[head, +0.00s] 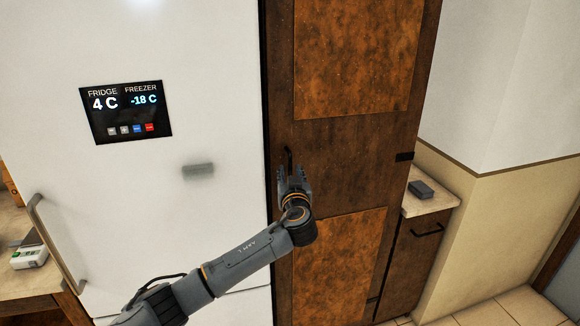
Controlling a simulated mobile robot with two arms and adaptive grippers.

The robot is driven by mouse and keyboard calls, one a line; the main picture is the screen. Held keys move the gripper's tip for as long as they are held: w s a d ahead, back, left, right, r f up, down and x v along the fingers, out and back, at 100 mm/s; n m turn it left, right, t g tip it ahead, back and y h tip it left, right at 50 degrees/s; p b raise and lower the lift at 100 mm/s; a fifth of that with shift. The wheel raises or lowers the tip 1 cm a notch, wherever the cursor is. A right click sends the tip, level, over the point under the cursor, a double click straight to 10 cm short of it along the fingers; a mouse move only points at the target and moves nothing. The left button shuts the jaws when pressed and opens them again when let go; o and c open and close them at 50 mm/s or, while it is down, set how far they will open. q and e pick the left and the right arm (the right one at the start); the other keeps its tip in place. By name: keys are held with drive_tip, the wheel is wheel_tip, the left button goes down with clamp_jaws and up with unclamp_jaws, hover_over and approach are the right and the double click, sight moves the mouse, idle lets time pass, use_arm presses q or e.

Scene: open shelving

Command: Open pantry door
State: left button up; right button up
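The pantry door (350,145) is a tall dark brown wooden door with rust-brown panels, right of the fridge. It looks closed. Its small black handle (288,155) is near the door's left edge. My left gripper (293,173) is in front of the door, with its fingers pointing up at the handle's lower part. The fingers hide that part, so I cannot tell whether they touch it or are closed around it. My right gripper is not in view.
The white fridge (215,120) with a black display (127,112) stands directly left of the door. Its grey handle (55,240) sticks out at lower left. A low counter (432,202) with a dark grey object (421,190) is right of the door, beside the wall.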

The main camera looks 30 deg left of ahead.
use_arm(q)
drive_tip(key=shift+x, duration=0.8)
drive_tip(key=shift+c, duration=0.2)
clamp_jaws()
drive_tip(key=shift+d+f, duration=0.1)
